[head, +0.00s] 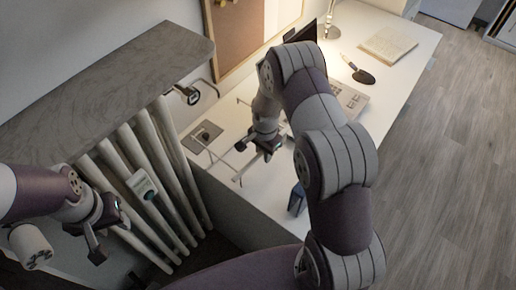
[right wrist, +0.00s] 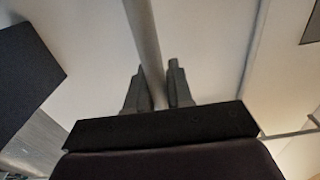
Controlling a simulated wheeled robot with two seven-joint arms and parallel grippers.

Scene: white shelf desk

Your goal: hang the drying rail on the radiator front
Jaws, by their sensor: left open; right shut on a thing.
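The radiator (head: 170,170) stands at the left in the head view, with pale upright tubes and a small white device (head: 142,185) on its front. The drying rail is a thin grey metal frame; one of its rods (right wrist: 143,40) runs between my right fingers in the right wrist view. My right gripper (head: 258,150) is shut on it above the white desk, to the right of the radiator. My fingers (right wrist: 156,90) hide part of the rod. My left gripper (head: 113,230) is open and empty, in front of the radiator's left part.
A grey stone-look shelf (head: 110,75) covers the radiator's top. A valve (head: 190,95) juts out at its far end. The white desk (head: 405,45) carries a book (head: 388,45), a dark-headed tool (head: 362,76) and a dark square plate (head: 203,135). Floor (head: 455,150) is clear at right.

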